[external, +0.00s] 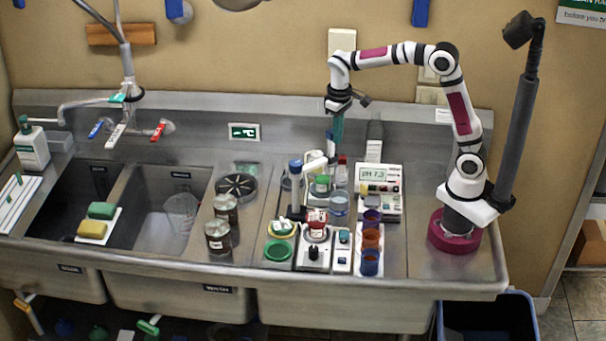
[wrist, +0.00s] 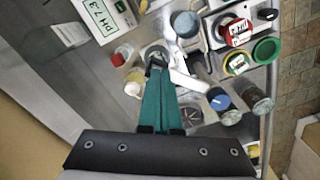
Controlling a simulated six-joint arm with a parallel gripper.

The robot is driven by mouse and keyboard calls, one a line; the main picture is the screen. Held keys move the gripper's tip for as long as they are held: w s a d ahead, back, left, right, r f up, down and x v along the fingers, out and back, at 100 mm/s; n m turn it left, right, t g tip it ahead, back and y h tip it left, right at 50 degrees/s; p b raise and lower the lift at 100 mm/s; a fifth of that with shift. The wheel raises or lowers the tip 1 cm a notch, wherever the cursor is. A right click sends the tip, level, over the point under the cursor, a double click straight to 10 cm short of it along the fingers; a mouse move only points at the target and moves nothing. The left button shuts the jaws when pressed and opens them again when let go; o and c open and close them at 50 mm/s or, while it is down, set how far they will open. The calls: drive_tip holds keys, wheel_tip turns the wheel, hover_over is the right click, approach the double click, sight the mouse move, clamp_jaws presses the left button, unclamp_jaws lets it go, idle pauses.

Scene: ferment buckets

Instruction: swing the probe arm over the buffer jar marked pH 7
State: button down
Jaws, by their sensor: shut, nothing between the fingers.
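The white probe arm (external: 315,162) reaches right from the blue-capped post (external: 295,180); in the wrist view the arm (wrist: 185,76) passes close to my fingertips. My gripper (external: 333,146) has teal fingers pointing down beside the arm's outer end. In the wrist view the gripper (wrist: 157,62) is shut and empty; I cannot tell whether it touches the arm. A red-topped jar (external: 317,218), a yellow-and-green jar (external: 282,228) and a jar of blue liquid (external: 339,207) stand in front. Labels are too small to read, so I cannot tell which jar is pH 7.
The meter (external: 380,178) reads pH 7.3 at the right. A red-capped bottle (external: 342,172) stands near my fingers. The sink basins (external: 150,215) lie further left.

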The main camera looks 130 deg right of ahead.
drive_tip(key=shift+s+d, duration=0.15)
drive_tip(key=shift+d, duration=0.55)
drive_tip(key=shift+a, duration=0.1)
wheel_tip(320, 180, up, 6)
drive_tip(key=a, duration=0.1)
drive_tip(key=shift+a, duration=0.15)
idle(0.3)
idle(0.4)
